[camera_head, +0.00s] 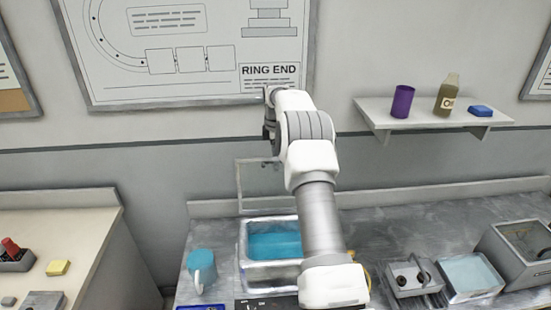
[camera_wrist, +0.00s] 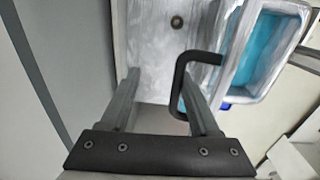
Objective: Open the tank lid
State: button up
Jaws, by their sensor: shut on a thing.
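The tank (camera_head: 270,274) is a pale open-topped box holding blue liquid on the grey counter. It also shows at the upper right of the wrist view (camera_wrist: 238,82). Its lid (camera_head: 255,188), a clear framed panel, stands up behind the tank, clear of the opening. My arm hides its right side in the head view. A black lid handle (camera_wrist: 181,75) shows beside the right finger in the wrist view. My gripper (camera_wrist: 165,85) is shut on this handle; the exact contact is hard to make out.
Right of my arm are a grey tray (camera_head: 412,291), a basin (camera_head: 470,277) and a box with a clear lid (camera_head: 518,249). A wall shelf (camera_head: 430,119) holds a purple cup, a bottle and a blue item.

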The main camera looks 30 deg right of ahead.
jog(key=shift+w+r, duration=0.15)
jog(key=shift+r, duration=0.1)
notch_tip(320, 180, up, 12)
jog(key=s, duration=0.1)
jog(key=shift+a+f, duration=0.15)
jog(key=shift+f, duration=0.05)
jog(key=shift+f, duration=0.1)
dwell(0.5)
